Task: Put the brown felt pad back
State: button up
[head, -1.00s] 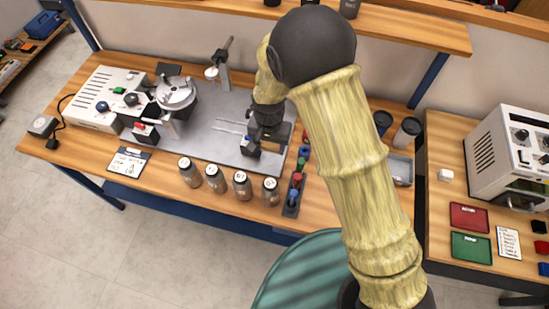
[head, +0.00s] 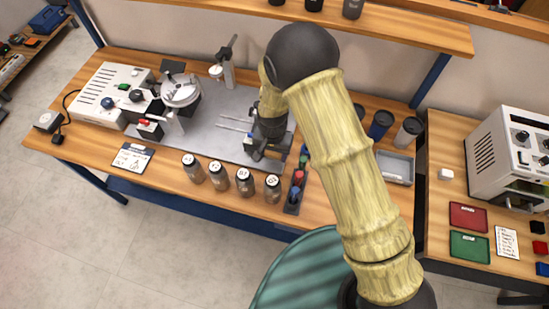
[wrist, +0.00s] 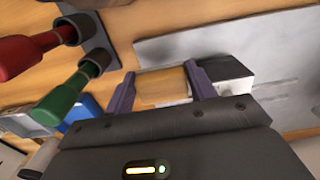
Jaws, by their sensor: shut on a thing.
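The brown felt pad (wrist: 164,87) shows in the wrist view as a tan-brown block between the two purple fingers of my gripper (wrist: 160,74). The fingers are shut on its sides. A white and black block (wrist: 230,74) lies just beyond the right finger; I cannot tell whether it touches. In the head view my gripper (head: 258,153) is low over the right part of the grey plate (head: 212,132), and the pad is not clearly visible there.
A dark rack (head: 292,205) with red, blue and green-handled tools stands close right of my gripper. Several lidded jars (head: 244,182) line the bench front. A white machine (head: 107,97) is at left. A grey tray (head: 395,166), red tray (head: 468,217) and green tray (head: 468,247) are at right.

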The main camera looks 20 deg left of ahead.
aim_at(273, 157)
jog(key=shift+s+f, duration=0.15)
jog(key=shift+f, duration=0.2)
jog(key=shift+f+p, duration=0.55)
jog(key=shift+f, duration=1.15)
jog(key=shift+f, duration=0.2)
jog(key=o, duration=1)
jog(key=shift+c, duration=0.2)
jog(key=shift+r, duration=0.1)
notch_tip(273, 157, up, 12)
jog(key=b, duration=0.3)
jog(key=shift+r, duration=0.1)
